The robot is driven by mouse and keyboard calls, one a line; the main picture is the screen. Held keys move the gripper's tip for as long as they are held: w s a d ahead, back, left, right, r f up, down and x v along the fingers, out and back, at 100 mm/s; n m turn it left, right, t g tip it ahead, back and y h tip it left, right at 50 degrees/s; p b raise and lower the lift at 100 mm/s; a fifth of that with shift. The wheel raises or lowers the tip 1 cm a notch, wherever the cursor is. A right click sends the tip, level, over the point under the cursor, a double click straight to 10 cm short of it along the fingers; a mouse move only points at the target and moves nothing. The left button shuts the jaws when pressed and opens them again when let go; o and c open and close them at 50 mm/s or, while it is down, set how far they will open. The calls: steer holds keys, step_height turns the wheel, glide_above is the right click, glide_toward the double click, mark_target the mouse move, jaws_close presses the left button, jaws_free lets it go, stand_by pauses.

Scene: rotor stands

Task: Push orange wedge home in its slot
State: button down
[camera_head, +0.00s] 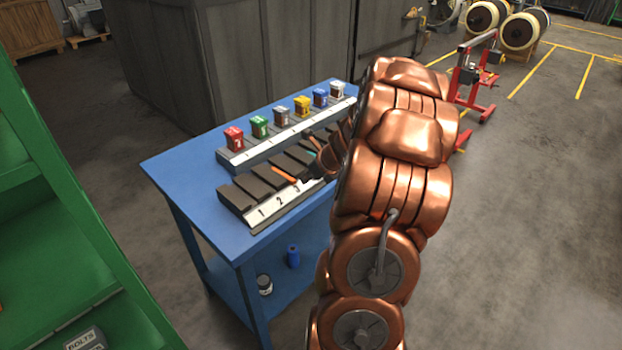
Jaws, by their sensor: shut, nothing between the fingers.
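The orange wedge (284,174) shows as a thin orange strip at the dark slotted block (240,198) on the blue table. It lies between two dark segments, near the block's number 3. I cannot tell how deep it sits. My gripper (307,178) is dark, shut and empty, just right of the wedge's near end. I cannot tell whether it touches the wedge. My copper arm hides the right part of the block. A teal piece (309,154) shows in the block farther right, partly hidden by the gripper.
Behind the block, a rack (237,158) carries several coloured numbered containers, including a red one (235,138). The blue table (172,170) is bare at its left end. A green shelf (70,190) stands left, and a grey cabinet (260,60) stands behind.

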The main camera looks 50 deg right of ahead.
mark_target(291, 178)
steer(key=shift+b+x, duration=1.15)
steer(key=shift+x, duration=0.6)
steer(key=shift+w+r+p, duration=0.15)
steer(key=shift+w+p, duration=0.2)
steer(key=shift+w, duration=0.1)
steer(key=shift+w+p, duration=1)
steer(key=shift+w, duration=0.25)
steer(key=shift+p+v, duration=0.65)
steer(key=shift+v, duration=0.25)
steer(key=shift+s+r+p, duration=0.6)
steer(key=shift+s, duration=0.35)
steer(key=shift+s+r+p, duration=0.6)
steer(key=shift+s, duration=0.35)
